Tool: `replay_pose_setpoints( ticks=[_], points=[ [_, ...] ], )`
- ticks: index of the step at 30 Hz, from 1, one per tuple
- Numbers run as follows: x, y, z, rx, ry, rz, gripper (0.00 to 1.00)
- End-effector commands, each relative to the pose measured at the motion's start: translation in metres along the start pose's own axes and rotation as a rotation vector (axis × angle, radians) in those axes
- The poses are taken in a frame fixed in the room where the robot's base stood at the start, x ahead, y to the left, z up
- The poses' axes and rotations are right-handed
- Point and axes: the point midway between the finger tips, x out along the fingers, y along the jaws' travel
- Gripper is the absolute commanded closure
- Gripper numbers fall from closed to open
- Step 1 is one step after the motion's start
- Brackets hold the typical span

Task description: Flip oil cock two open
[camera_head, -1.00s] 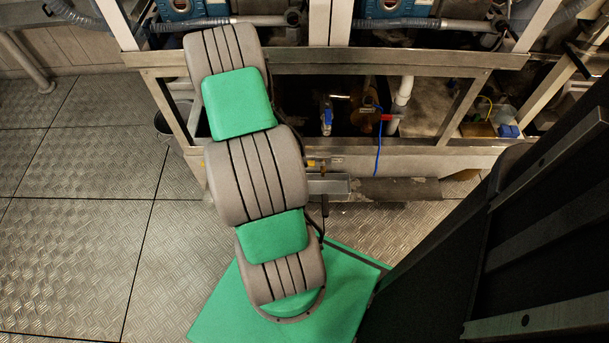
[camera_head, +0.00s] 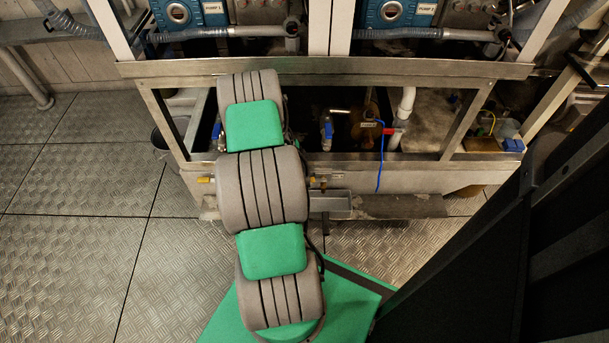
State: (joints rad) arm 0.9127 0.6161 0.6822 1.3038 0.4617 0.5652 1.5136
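No readable label in the head view marks any valve as oil cock two. A blue-handled valve (camera_head: 327,132) stands in the dark opening of the metal frame, right of my arm, with its handle roughly upright. A second blue handle (camera_head: 217,131) shows partly at the left edge of my arm. Small brass fittings sit on the lower front on both sides of my arm, one at the left (camera_head: 206,180) and one at the right (camera_head: 321,181). My arm reaches forward into the frame opening and covers what lies behind it. My gripper is hidden.
The metal frame's top rail (camera_head: 330,69) runs across above the opening. A red handle (camera_head: 393,131) sits by a white pipe (camera_head: 405,103), with a blue hose (camera_head: 380,160) hanging nearby. A grey tray (camera_head: 330,203) juts out below. The tread-plate floor (camera_head: 80,260) at left is clear.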

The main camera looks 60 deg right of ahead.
Motion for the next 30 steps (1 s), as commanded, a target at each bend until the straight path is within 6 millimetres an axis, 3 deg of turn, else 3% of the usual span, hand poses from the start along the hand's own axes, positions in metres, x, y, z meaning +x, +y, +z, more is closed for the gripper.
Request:
replay_pose_setpoints(
  ticks=[9,30],
  points=[
    [-0.0004,0.0,0.0003,-0.001,0.0,0.0,1.0],
    [-0.0007,-0.0003,0.0005,-0.001,-0.001,-0.001,1.0]
  ],
)
